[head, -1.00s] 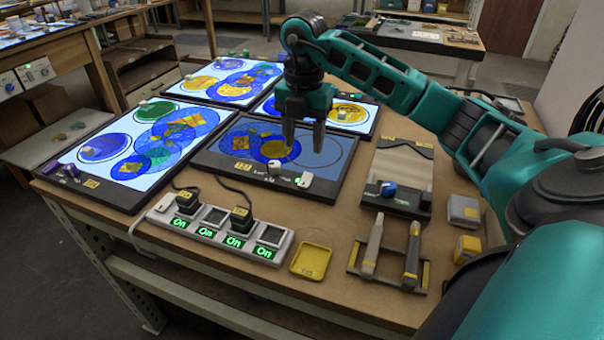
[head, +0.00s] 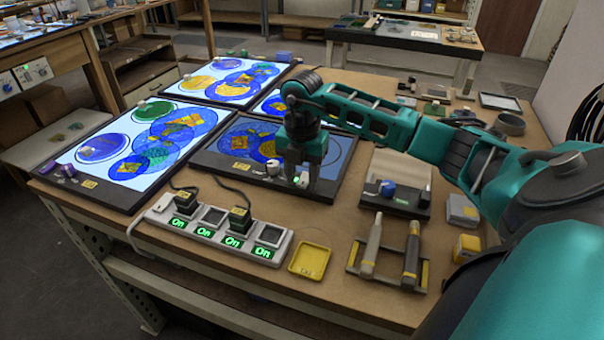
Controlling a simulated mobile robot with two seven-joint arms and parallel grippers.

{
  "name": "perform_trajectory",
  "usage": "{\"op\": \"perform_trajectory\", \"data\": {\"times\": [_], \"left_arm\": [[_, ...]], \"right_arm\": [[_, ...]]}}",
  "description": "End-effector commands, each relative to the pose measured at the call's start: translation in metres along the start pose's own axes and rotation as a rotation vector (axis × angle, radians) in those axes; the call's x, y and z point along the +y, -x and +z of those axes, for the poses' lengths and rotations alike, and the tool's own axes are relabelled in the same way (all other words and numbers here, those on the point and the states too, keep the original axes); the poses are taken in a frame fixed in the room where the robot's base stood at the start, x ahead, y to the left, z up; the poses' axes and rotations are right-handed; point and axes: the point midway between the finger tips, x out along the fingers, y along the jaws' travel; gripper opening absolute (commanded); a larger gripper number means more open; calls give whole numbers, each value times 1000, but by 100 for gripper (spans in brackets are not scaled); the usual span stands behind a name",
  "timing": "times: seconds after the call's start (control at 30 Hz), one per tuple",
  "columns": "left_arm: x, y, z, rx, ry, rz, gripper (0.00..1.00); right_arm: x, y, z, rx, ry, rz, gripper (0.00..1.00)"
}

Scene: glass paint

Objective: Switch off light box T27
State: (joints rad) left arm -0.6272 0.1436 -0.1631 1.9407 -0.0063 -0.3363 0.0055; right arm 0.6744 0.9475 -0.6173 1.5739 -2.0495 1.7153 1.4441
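The near middle light box (head: 215,160) has a dark panel with blue and yellow glass pieces, and its yellow label (head: 240,167) is too small to read. On its front frame are a white knob (head: 273,168) and a small switch (head: 300,180) with a green spot. My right gripper (head: 304,180) is pointed down over this front frame, fingers apart, at the switch. The fingers partly cover the switch, and I cannot tell whether they touch it. The left light box (head: 103,181) and the back left light box (head: 186,88) glow brightly. My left gripper is out of view.
A power strip (head: 216,229) with several green "On" displays and two black plugs lies in front. A yellow tray (head: 309,261), a tool rack (head: 389,263) and a grey box with a blue knob (head: 388,188) stand to the right. My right arm crosses the right side.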

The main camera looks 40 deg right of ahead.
Motion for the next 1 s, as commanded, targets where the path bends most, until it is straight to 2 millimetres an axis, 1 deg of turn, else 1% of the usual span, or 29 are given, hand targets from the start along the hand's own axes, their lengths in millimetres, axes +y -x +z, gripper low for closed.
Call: {"op": "perform_trajectory", "data": {"times": [0.03, 0.07, 0.43, 0.63, 0.8, 1.0], "left_arm": [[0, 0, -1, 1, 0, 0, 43], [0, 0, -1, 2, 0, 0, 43], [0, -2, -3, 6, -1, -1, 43], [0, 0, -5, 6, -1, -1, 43], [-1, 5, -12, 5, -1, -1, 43], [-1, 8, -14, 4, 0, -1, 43]], "right_arm": [[0, 0, 0, 0, 0, 0, 39], [0, 0, 0, 0, 0, 0, 36], [0, 0, 0, 0, 0, 0, 0], [0, 2, 1, 21, -1, -1, 0], [0, 5, 5, 132, -3, -2, 0], [0, 5, 8, 236, -2, -1, 0]]}}
